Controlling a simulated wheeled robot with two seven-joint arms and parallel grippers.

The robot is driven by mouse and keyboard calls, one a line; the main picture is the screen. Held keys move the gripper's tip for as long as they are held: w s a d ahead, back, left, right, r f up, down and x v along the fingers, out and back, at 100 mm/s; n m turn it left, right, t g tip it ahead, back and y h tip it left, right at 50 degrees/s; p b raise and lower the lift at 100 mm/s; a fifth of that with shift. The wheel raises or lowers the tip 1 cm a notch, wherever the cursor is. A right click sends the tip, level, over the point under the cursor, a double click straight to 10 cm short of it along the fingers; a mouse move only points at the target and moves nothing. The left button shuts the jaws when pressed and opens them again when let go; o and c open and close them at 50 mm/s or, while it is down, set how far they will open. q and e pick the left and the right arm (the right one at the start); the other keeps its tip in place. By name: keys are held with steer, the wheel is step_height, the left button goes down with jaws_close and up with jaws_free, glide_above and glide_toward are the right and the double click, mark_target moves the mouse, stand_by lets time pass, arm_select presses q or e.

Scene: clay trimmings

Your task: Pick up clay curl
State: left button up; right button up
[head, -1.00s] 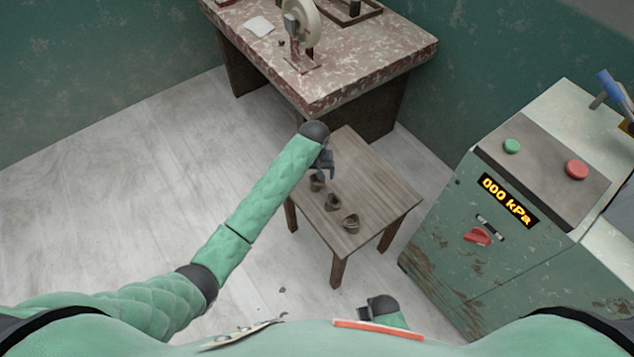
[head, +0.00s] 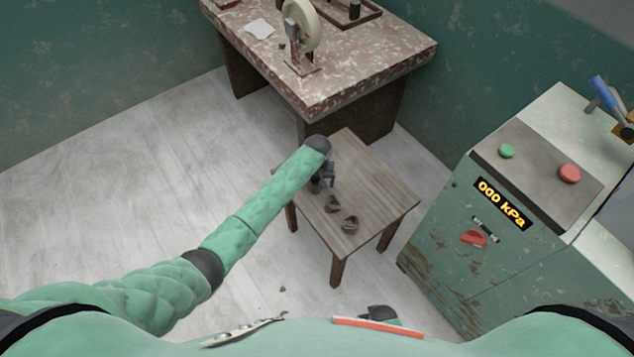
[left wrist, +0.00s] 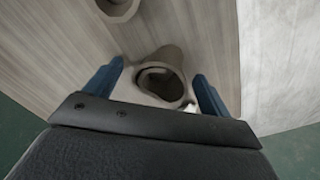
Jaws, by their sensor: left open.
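Brown, hollow clay curls stand on a small wooden table (head: 373,190). Two show in the head view, a middle one (head: 333,203) and a nearer one (head: 350,222). My left gripper (head: 326,178) is low over the table's left part and covers the third curl there. In the left wrist view the open left gripper (left wrist: 158,70) has one blue finger on each side of a clay curl (left wrist: 163,80). Gaps show between the curl and both fingers; I cannot tell whether the dark palm touches it. Another curl (left wrist: 118,7) is cut off at the top edge.
A larger table with a mottled reddish top (head: 345,70) stands behind, bearing a pale wheel-like device (head: 300,25). A green machine (head: 470,255) with a pressure display stands at the right. The small table's right part is clear.

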arm_select(q)
steer(key=shift+f, duration=0.3)
steer(key=shift+c, duration=0.2)
steer(key=c, duration=1.1)
